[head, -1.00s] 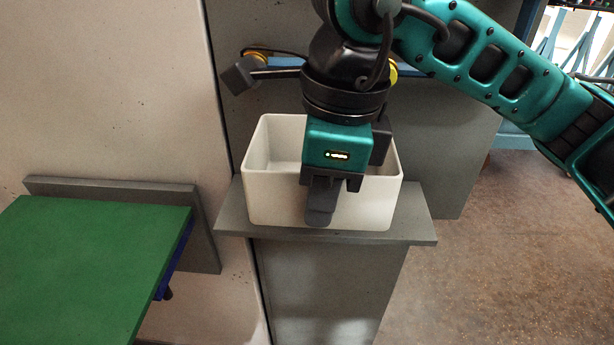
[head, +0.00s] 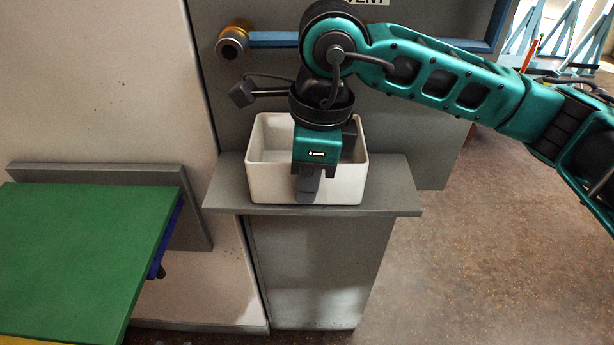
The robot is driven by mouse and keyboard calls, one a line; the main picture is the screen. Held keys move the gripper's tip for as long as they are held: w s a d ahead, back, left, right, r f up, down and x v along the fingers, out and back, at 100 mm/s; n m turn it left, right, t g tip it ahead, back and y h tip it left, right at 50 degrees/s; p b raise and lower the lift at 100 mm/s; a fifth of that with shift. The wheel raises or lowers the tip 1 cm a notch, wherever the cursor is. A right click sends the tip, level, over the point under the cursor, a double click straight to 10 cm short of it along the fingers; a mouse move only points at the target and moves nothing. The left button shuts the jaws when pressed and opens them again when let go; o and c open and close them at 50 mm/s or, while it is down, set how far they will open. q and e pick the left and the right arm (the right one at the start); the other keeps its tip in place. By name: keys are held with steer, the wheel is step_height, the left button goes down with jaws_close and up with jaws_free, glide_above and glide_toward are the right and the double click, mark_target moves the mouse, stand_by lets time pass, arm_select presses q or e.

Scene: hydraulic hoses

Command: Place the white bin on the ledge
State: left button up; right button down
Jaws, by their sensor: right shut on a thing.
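The white bin (head: 268,182) is an open rectangular box, upright, at the middle of the head view. It is over the grey ledge (head: 391,192) and looks to rest on it, towards the ledge's left and middle part. My right gripper (head: 308,188) comes down from above and is shut on the bin's near wall, with one dark finger outside it. The other finger is hidden behind the wall. The inside of the bin that shows looks empty. My left gripper is not in view.
A green board (head: 80,255) juts out at the lower left, in front of a grey panel. A blue rail (head: 272,40) with a brass-coloured end runs along the grey wall behind. The ledge is bare to the right of the bin. Open floor (head: 470,270) lies at right.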

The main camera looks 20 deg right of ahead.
steer(key=shift+f+b, duration=0.3)
steer(key=shift+b, duration=0.1)
steer(key=c, duration=1.2)
jaws_free()
steer(key=shift+r, duration=0.15)
steer(key=shift+c, duration=0.2)
steer(key=r, duration=0.4)
steer(key=d+r+p, duration=0.1)
steer(key=r, duration=0.7)
steer(key=shift+s+d+r, duration=0.1)
steer(key=shift+s+d, duration=0.1)
steer(key=shift+s, duration=0.05)
